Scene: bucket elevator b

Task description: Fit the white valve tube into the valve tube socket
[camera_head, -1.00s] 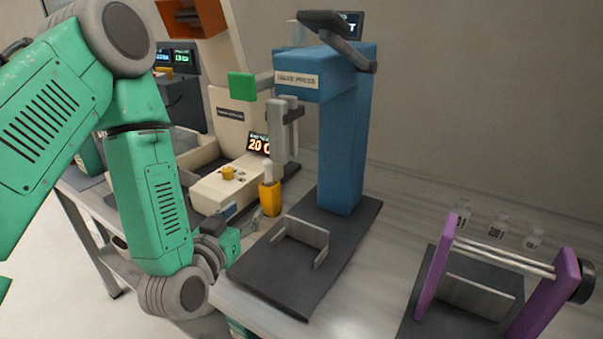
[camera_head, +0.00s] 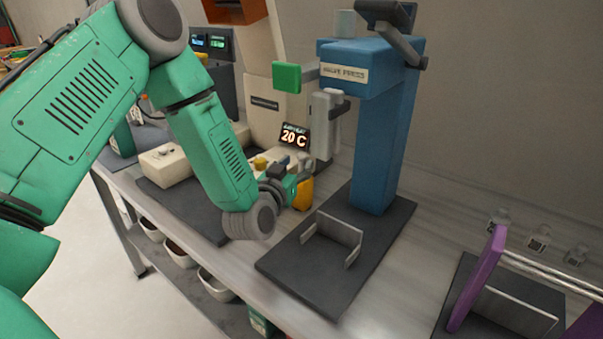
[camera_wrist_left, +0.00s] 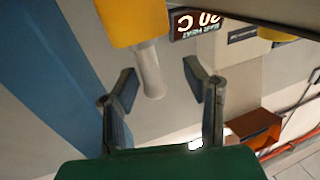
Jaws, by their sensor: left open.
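The white valve tube (camera_wrist_left: 150,72) stands in a yellow holder (camera_wrist_left: 130,22) in the left wrist view, which looks upside down. The yellow holder (camera_head: 304,193) also shows in the head view, partly behind my left gripper (camera_head: 296,180); there I cannot make out the tube clearly. In the wrist view my left gripper (camera_wrist_left: 160,70) is open, its fingers on either side of the tube with gaps between. The blue valve press (camera_head: 385,140) stands right of the holder on a dark base. I cannot tell which part is the socket. My right gripper is out of view.
A cream machine with a 20 C display (camera_head: 294,136) stands behind the holder. A grey bracket (camera_head: 333,240) rises from the press base. A purple-framed fixture (camera_head: 478,280) is at right. Bins (camera_head: 215,285) sit on a shelf below.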

